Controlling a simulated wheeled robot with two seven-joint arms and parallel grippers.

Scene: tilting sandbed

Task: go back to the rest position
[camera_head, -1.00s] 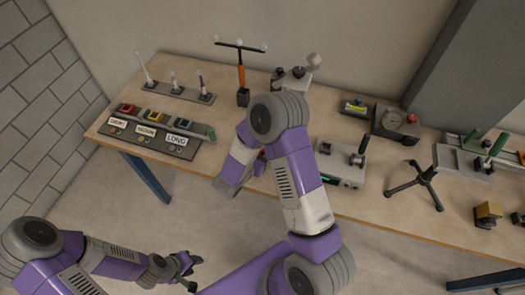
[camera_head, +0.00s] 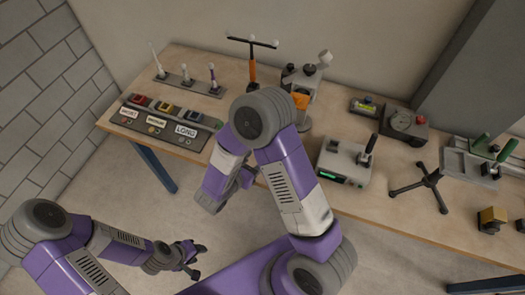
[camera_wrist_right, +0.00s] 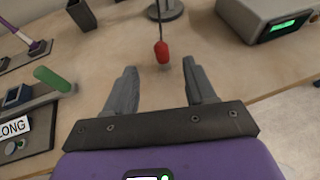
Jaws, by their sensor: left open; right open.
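My left gripper (camera_head: 198,260) is open and empty, low in the head view, over the floor in front of the table (camera_head: 350,195). My right arm folds over the middle of the head view, and its own links largely hide its gripper there. The right wrist view shows the right gripper (camera_wrist_right: 162,88) with its fingers apart and nothing between them. A red-tipped rod (camera_wrist_right: 162,52) shows just beyond those fingers, near the table's front edge; I cannot tell its distance.
A panel (camera_head: 160,124) labelled SHORT, MEDIUM and LONG and a rack (camera_head: 188,86) stand at the table's left. A grey box with a green display (camera_head: 345,160), a gauge box (camera_head: 403,124) and a black tripod stand (camera_head: 425,182) stand right of my right arm. Floor in front is clear.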

